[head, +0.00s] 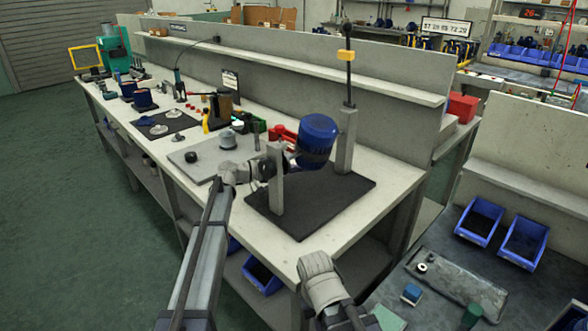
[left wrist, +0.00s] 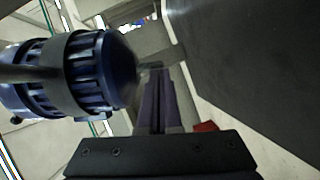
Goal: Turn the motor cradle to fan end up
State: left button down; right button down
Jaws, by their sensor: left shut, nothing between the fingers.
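The blue motor (head: 318,130) sits tilted between two grey posts in the motor cradle; a dark band (head: 313,158) goes around it. I cannot tell for certain which end is the fan end. In the left wrist view the ribbed blue motor (left wrist: 75,75) fills the left side. My left gripper (head: 275,163) is by the near post (head: 276,185), which partly hides it. In its wrist view its fingers (left wrist: 152,75) are together and empty, close beside the motor's end; contact is unclear. My right wrist is low in the head view, its fingers out of sight.
The cradle stands on a dark base plate (head: 318,212) on the pale bench. Red and green items stand close behind the motor. Blue bins (head: 480,221) are on the right-hand bench.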

aim_at(296, 156)
pick_arm(q)
jog(key=shift+d, duration=0.1)
jog(key=shift+s, duration=0.1)
jog(key=p+v, duration=0.1)
jog(key=v, duration=0.6)
jog(key=shift+a, duration=0.35)
jog(key=w+a+r+p, duration=0.2)
jog(key=a+r+p, duration=0.3)
jog(key=a, duration=0.2)
jog(key=d+f+b, duration=0.2)
jog(key=d, duration=1)
jog(key=shift+w+d+f+g+h+b, duration=0.2)
jog(key=shift+w+d+g+h+b, duration=0.15)
jog(key=shift+w+d+g, duration=0.1)
